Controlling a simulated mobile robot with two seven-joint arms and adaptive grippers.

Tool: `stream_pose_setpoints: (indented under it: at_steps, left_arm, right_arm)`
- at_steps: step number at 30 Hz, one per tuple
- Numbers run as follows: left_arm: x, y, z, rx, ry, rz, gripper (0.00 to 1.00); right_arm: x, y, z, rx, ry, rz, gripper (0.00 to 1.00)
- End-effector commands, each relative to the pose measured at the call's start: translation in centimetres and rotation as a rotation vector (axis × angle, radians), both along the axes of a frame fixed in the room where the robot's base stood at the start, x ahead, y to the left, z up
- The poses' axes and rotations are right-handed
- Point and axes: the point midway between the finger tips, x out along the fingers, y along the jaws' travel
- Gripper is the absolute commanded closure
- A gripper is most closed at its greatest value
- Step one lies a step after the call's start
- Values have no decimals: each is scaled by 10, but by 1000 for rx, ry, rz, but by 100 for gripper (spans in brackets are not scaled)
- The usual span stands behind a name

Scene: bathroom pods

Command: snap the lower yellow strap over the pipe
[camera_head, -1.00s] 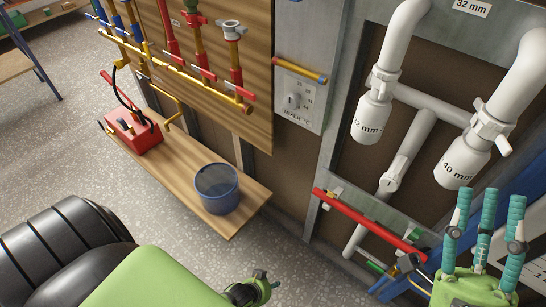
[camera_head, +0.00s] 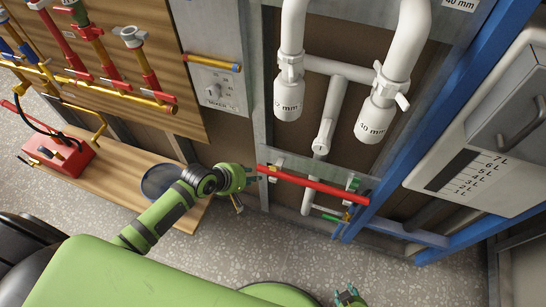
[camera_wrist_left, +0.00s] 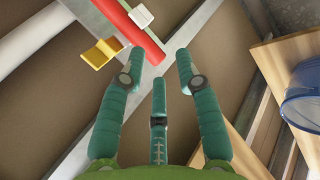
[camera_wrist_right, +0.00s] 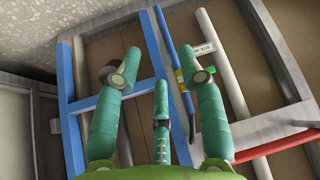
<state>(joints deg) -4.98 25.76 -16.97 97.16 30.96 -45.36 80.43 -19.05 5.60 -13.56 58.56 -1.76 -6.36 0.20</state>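The red pipe (camera_head: 315,186) runs slanting across the lower wall frame. In the left wrist view its end (camera_wrist_left: 130,30) shows with an open yellow strap (camera_wrist_left: 102,53) beside it and a white clip or tag (camera_wrist_left: 141,15). The same yellow strap seems to be the small yellow spot (camera_head: 273,169) near the pipe's left end in the head view. My left gripper (camera_head: 250,174) is open and empty, just left of that end. My right gripper (camera_head: 348,296) is low at the bottom edge; its wrist view shows it open and empty. Another yellow piece (camera_wrist_right: 180,76) sits by a blue pipe (camera_wrist_right: 166,40).
White drain pipes (camera_head: 325,120) hang above the red pipe. A blue frame post (camera_head: 440,95) and a white tank with a litre scale (camera_head: 490,140) stand at right.

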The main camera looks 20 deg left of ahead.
Motion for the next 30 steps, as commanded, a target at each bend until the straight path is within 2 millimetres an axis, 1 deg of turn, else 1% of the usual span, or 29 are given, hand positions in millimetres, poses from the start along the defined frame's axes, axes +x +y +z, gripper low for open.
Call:
stream_pose_setpoints:
  at_steps: [1,2,3,6,9,11,13,17,24,30]
  left_arm:
    - [3,-4,23,-51,17,30,67]
    - [3,-6,31,-81,32,50,67]
    - [3,-9,41,-118,51,74,67]
    - [2,-16,62,-192,92,119,67]
    - [0,-20,74,-235,122,147,67]
    - [-1,-22,77,-247,132,156,67]
    - [1,-24,75,-256,139,162,67]
    - [9,-31,62,-258,139,163,67]
    - [28,-45,35,-255,136,163,67]
    - [35,-50,25,-254,136,163,67]
  right_arm:
    - [-35,-11,-16,-23,101,-16,60]
    - [-54,-17,-25,-36,154,-25,60]
    - [-77,-24,-34,-50,219,-35,60]
    - [-126,-37,-49,-77,348,-55,60]
    - [-158,-44,-55,-94,428,-66,60]
    - [-168,-47,-57,-99,453,-71,60]
    - [-173,-48,-58,-101,466,-73,60]
    - [-173,-48,-61,-101,466,-73,60]
    - [-173,-48,-65,-102,465,-72,60]
    - [-173,-48,-66,-101,464,-72,60]
